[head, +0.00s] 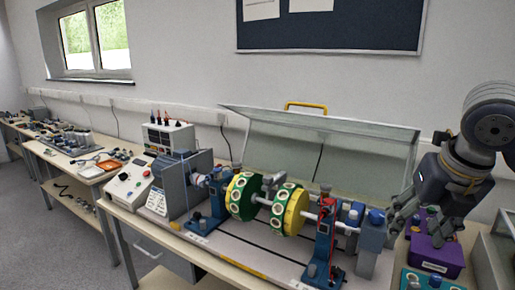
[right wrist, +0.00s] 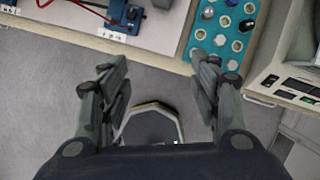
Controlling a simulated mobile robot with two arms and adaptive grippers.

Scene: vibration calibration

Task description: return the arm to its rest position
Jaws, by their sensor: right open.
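My right arm comes in at the right side of the head view. Its dark grey gripper (head: 402,222) points down and to the left, beside the purple box (head: 436,256) and the right end of the vibration rig (head: 290,210). In the right wrist view the two fingers of this gripper (right wrist: 160,75) stand wide apart with nothing held between them. Grey floor and the bench edge show beyond the fingers. My left arm and gripper are not in view.
A teal tray with round holes (right wrist: 222,42) lies near the bench's front edge; it also shows in the head view (head: 428,280). A raised clear cover (head: 340,150) stands behind the rig. A control box (head: 130,182) stands at left. Floor in front of the bench is open.

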